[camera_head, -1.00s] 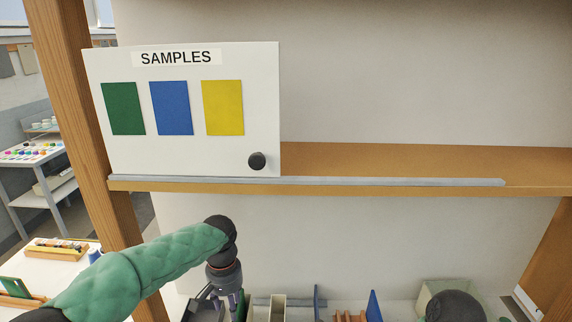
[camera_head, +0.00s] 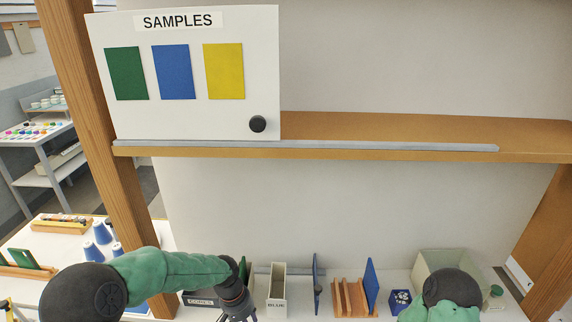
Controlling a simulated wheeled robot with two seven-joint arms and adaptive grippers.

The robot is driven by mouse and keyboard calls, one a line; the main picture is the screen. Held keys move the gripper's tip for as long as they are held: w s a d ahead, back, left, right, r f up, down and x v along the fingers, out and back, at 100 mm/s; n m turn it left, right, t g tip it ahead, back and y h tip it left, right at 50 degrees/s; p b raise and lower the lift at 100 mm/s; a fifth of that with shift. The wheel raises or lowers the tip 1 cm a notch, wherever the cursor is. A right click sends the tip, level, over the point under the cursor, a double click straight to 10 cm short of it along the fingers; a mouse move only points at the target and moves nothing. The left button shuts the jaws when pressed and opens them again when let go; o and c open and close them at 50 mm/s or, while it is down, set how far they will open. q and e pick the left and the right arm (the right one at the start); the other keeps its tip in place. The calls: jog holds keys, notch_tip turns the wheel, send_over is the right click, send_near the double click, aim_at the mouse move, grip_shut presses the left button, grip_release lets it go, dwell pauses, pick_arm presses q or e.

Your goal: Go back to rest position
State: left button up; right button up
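My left arm, in a green sleeve, reaches in from the lower left. My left gripper (camera_head: 239,312) points down at the bottom edge, in front of the dark box (camera_head: 200,300) and beside the white box marked BLUE (camera_head: 277,291). Its fingertips are cut off, so I cannot tell whether it is open or shut or holds anything. Only a dark joint and green sleeve of my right arm show at the lower right; its gripper is out of view.
A white SAMPLES board (camera_head: 195,75) stands on the wooden shelf (camera_head: 400,135). Below are a blue upright panel (camera_head: 316,280), a slotted wooden rack (camera_head: 349,300), a blue paw-marked container (camera_head: 400,301) and a pale bin (camera_head: 432,263). A wooden post (camera_head: 105,150) stands left.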

pick_arm(q)
jog(key=s+f+n+h+b, duration=0.1)
jog(key=s+f+b, duration=0.1)
jog(key=s+f, duration=0.8)
jog(key=s+d+f+n+h+b, duration=0.1)
jog(key=s+f+n, duration=0.1)
jog(key=s+f, duration=0.8)
notch_tip(320, 180, down, 5)
jog(key=shift+s+d+r+t+b, duration=0.1)
jog(key=shift+s+d+t+b, duration=0.05)
jog(key=shift+s+t+b, duration=0.2)
